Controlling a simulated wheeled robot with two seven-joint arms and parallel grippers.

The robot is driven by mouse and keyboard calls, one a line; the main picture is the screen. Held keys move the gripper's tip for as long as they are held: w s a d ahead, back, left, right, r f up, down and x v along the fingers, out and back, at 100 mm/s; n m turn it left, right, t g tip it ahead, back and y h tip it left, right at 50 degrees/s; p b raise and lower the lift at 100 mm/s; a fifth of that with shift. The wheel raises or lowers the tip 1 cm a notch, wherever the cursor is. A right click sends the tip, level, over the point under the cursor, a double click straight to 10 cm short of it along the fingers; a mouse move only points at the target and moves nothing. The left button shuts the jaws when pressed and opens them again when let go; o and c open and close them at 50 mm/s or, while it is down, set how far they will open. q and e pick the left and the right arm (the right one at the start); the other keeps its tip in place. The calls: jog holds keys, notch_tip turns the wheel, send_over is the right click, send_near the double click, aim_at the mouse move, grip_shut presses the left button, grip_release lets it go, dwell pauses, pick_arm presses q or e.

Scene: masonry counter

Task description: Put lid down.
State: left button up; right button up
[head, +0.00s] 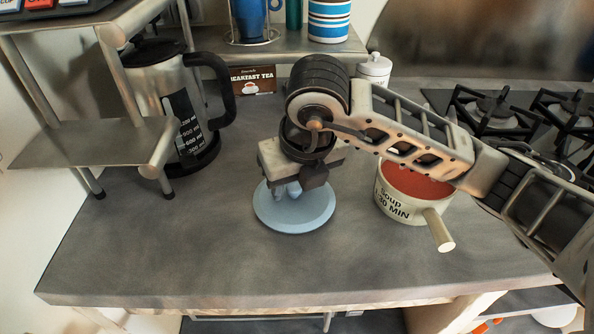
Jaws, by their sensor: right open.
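The light blue round lid (303,221) is flat, at the counter's middle, left of the soup pot. It looks to rest on the counter. My right gripper (291,186) points down directly over the lid, its jaws open around or just above the lid's small knob. The gripper body hides part of the knob and the lid's far side. The white soup pot (400,207) stands uncovered on the right, with orange-red inside and a handle toward the front. My left gripper does not show.
The grey counter (160,250) is clear at the front and left. A kettle (168,100) and a metal shelf (95,143) stand at the left. A tea box (252,80) and a white jar (374,70) are behind. A gas stove (500,108) is at the back right.

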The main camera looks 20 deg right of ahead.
aim_at(304, 212)
jog(key=p+v, duration=0.1)
jog(key=v, duration=1.1)
